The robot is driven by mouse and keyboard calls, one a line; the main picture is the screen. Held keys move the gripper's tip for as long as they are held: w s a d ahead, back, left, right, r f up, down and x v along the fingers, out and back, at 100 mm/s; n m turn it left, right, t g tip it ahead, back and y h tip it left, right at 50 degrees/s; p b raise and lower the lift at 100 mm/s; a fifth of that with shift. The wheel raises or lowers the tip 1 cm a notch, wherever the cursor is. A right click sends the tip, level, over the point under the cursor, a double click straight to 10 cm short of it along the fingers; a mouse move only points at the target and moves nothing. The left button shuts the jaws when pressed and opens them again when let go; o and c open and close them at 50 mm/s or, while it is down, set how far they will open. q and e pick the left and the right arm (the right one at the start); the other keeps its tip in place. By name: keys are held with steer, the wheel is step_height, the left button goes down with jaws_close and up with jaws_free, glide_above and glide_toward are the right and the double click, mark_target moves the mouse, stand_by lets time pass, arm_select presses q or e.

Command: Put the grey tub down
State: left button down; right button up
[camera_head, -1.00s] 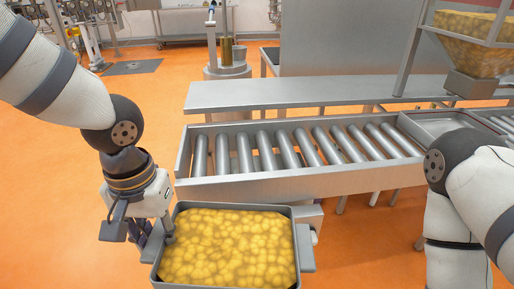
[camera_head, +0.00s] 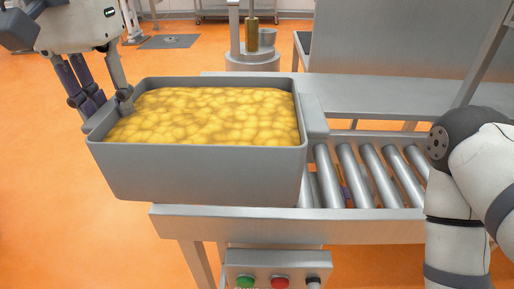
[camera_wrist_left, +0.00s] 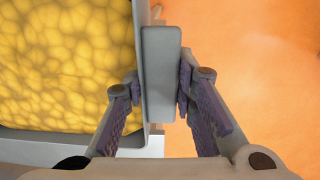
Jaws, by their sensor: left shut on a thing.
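The grey tub (camera_head: 200,172), full of yellow lumps (camera_head: 205,115), is level over the left end of the roller conveyor (camera_head: 375,175). It covers that end, and its left part sticks out past it. I cannot tell whether its base touches the rollers. My left gripper (camera_head: 98,108) is at the tub's left side. In the left wrist view its fingers (camera_wrist_left: 160,85) are shut on the tub's grey side handle (camera_wrist_left: 160,70). The tub's right handle (camera_head: 313,116) is free. My right arm shows at the right, but its gripper is out of view.
A control box (camera_head: 275,270) with green and red buttons hangs below the conveyor's front rail (camera_head: 290,225). A metal shelf (camera_head: 390,98) runs behind the rollers. A round pedestal (camera_head: 252,58) stands behind the tub. Several bare rollers lie right of the tub.

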mark_target(190, 122)
arm_select(q)
steer(key=shift+w+d, duration=0.15)
steer(key=shift+d, duration=0.15)
steer(key=w+d+f, duration=0.1)
steer(key=w, duration=0.1)
steer(key=w+d+f, duration=0.2)
steer(key=w, duration=0.1)
steer(key=w+d+f, duration=0.1)
steer(key=w+f, duration=0.1)
steer(key=shift+w+d, duration=0.15)
steer(key=shift+d, duration=0.1)
steer(key=w+f, duration=0.1)
steer(key=w+d+f+b, duration=0.1)
steer(key=f, duration=0.1)
steer(key=shift+w+d+f, duration=0.1)
steer(key=shift+d+f, duration=0.05)
steer(key=shift+w+d+f, duration=0.3)
steer(key=shift+w+f, duration=0.15)
steer(key=shift+f, duration=0.05)
steer(key=f, duration=0.3)
steer(key=shift+w+d+f, duration=0.1)
steer(key=shift+w+f, duration=0.05)
steer(key=shift+w, duration=0.05)
arm_select(e)
steer(key=shift+s+f+g, duration=0.2)
steer(key=shift+s+f, duration=0.15)
steer(key=shift+s, duration=0.2)
steer(key=shift+s+f+g, duration=0.2)
steer(key=shift+s+f, duration=0.15)
steer(key=shift+s, duration=0.2)
